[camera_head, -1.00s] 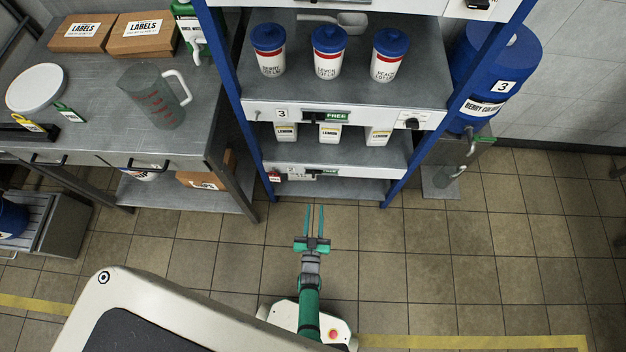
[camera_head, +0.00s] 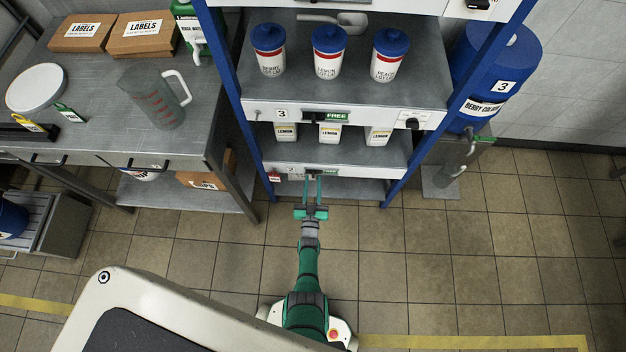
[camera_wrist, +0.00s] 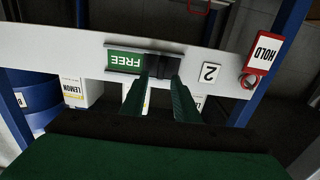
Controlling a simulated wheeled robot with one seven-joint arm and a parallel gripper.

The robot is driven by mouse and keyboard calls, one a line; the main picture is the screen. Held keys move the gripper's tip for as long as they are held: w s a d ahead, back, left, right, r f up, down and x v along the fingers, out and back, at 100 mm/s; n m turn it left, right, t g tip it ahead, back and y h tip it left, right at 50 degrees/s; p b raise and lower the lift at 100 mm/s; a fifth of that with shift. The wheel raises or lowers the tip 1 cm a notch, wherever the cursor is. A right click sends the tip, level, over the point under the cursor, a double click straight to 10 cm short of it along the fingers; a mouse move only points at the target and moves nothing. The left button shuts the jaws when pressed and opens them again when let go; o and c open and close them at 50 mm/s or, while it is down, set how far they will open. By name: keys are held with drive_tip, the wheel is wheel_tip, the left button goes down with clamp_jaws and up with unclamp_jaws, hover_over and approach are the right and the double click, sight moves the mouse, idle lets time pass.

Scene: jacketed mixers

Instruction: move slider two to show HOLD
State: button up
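Slider two is a dark block (camera_wrist: 161,68) in a rail on the lower white shelf edge. Its green FREE label (camera_wrist: 125,60) shows beside it, upside down in the wrist view, and the label is also visible in the head view (camera_head: 331,172). A plate with the number 2 (camera_wrist: 209,72) is on the same edge. My gripper (camera_head: 313,178) is open, with its two fingers pointing at the slider. In the wrist view the fingertips (camera_wrist: 164,80) overlap the dark block; I cannot tell whether they touch it.
A red-and-white HOLD tag (camera_wrist: 265,50) hangs near the shelf post. Slider three (camera_head: 325,116), also showing FREE, is on the shelf edge above. Lemon containers (camera_head: 330,132) stand behind the lower edge. Blue posts (camera_head: 400,180) flank the shelves. The floor in front is clear.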

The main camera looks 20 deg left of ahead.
drive_tip(key=shift+w+a, duration=0.15)
drive_tip(key=shift+w, duration=0.55)
clamp_jaws()
idle(1.1)
